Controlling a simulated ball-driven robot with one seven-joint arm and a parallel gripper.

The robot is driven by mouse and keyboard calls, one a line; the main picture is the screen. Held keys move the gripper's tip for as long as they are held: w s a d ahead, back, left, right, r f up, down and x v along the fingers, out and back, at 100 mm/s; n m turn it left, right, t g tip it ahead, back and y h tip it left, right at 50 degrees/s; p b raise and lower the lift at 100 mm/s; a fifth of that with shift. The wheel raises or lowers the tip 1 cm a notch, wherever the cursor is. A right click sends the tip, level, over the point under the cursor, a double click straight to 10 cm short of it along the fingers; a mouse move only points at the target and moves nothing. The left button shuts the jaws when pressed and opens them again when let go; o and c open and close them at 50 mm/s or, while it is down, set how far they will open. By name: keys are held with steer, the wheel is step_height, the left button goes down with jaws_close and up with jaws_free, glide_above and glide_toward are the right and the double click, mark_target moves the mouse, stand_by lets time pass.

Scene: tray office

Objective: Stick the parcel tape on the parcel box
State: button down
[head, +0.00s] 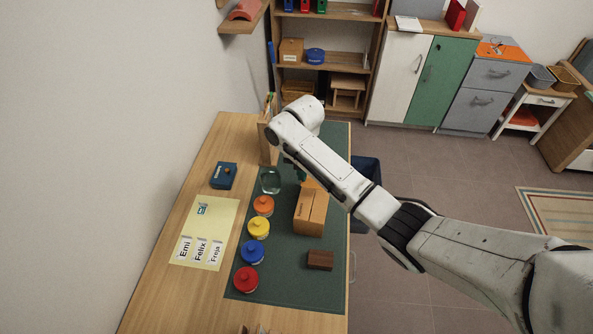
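A tan-brown box (310,214), which looks like the parcel box, sits on the dark green mat (335,275) on the wooden desk. A line runs along its top, and its far end is partly hidden by my arm. I cannot make out the parcel tape for certain. My arm reaches in from the lower right and bends down beyond the box. My gripper is hidden behind the arm, so its fingers and anything in them do not show.
Orange, yellow, blue and red lidded jars (254,253) line the mat's left side, with a glass (270,181) beyond them. A dark brown block (320,260) lies in front of the box. A blue box (223,175) and a name sheet (206,232) lie left on the desk.

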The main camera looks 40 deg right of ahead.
mark_target(302, 191)
steer(key=shift+f+b, duration=2.05)
steer(key=shift+f, duration=0.65)
steer(key=c, duration=0.9)
jaws_free()
step_height(302, 191, up, 4)
steer(key=p, duration=0.4)
steer(key=shift+r, duration=0.15)
steer(key=shift+r+p, duration=0.3)
steer(key=shift+r, duration=0.55)
steer(key=shift+c, duration=0.4)
